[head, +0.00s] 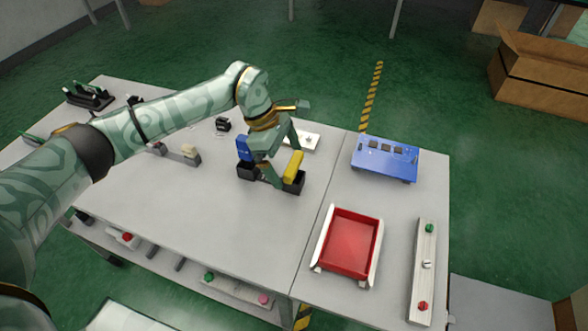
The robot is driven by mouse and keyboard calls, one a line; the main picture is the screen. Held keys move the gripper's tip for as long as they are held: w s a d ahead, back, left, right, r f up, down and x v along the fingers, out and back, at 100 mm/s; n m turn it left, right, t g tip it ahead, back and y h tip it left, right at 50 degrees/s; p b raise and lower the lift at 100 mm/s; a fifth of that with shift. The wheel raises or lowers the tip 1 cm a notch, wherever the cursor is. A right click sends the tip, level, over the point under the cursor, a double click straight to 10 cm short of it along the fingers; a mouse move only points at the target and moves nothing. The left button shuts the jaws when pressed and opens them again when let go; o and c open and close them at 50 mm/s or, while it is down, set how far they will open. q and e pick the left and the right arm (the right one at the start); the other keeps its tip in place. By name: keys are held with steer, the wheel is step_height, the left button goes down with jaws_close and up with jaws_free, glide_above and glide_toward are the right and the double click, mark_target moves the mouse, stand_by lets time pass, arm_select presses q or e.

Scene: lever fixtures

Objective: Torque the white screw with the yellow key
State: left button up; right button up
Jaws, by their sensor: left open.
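The yellow key (293,166) stands upright in a dark holder on the table, right beside my left gripper. My left gripper (269,174) is open and points down between the yellow key and a blue key (244,149). Its fingers partly cover the holders, and I cannot tell whether they touch either key. The white screw (427,264) sits in the middle of a long pale board (425,282) at the right edge of the table, between a green screw (430,229) and a red screw (422,306). My right gripper is not in view.
A red tray with white sides (320,243) stands between the keys and the screw board. A blue fixture (360,166) is behind it. A white plate (311,144) lies behind my gripper. The table front left of the tray is clear.

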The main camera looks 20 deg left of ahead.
mark_target(296, 182)
arm_select(q)
steer(key=x, duration=0.2)
steer(key=b+x, duration=0.1)
steer(key=x, duration=0.2)
steer(key=shift+w+d+f, duration=0.2)
steer(key=shift+d, duration=0.2)
steer(key=shift+r, duration=0.1)
steer(key=c, duration=1)
steer(key=shift+c, duration=0.2)
step_height(296, 182, up, 10)
steer(key=shift+p, duration=0.9)
